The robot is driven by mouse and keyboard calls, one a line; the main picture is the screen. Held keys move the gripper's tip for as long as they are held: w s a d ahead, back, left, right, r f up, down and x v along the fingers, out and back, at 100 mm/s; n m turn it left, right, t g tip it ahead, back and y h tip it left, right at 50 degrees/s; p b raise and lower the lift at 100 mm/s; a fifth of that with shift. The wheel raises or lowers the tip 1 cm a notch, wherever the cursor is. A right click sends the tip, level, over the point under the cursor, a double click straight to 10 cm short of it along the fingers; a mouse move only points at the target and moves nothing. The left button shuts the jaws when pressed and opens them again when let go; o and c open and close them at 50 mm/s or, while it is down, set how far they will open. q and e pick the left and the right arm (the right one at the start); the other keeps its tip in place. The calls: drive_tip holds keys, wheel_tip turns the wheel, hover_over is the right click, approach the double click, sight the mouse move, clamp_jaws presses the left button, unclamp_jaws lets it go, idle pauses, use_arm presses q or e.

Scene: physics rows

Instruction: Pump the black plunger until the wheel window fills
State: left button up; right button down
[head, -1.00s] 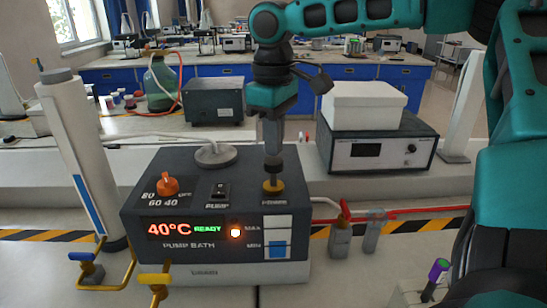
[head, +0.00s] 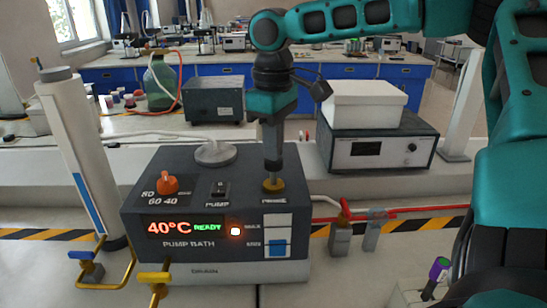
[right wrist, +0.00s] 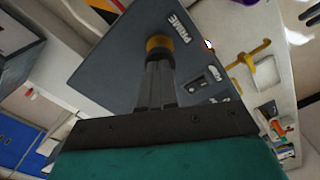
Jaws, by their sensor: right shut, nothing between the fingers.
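The pump bath (head: 215,255) is a dark grey box with a lit front reading 40°C READY. The black plunger (head: 273,182) sits in a brass collar (head: 273,187) on its top right, by the word PRIME; mostly hidden by my fingers, it looks low. My right gripper (head: 273,168) is shut and empty, pointing down with its tips at the plunger's top. The right wrist view shows the gripper (right wrist: 157,65) against the collar (right wrist: 158,42). The level window (head: 278,236), marked MAX and MIN, is blue at the bottom and white above. No wheel shows.
An orange knob (head: 167,184), a PUMP switch (head: 220,190) and a round grey lid (head: 215,153) share the top. A white tube (head: 62,150) stands left. A box-topped instrument (head: 378,150) stands behind right.

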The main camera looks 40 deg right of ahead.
drive_tip(key=shift+f, duration=1.15)
drive_tip(key=shift+r, duration=1.95)
drive_tip(key=shift+f, duration=0.1)
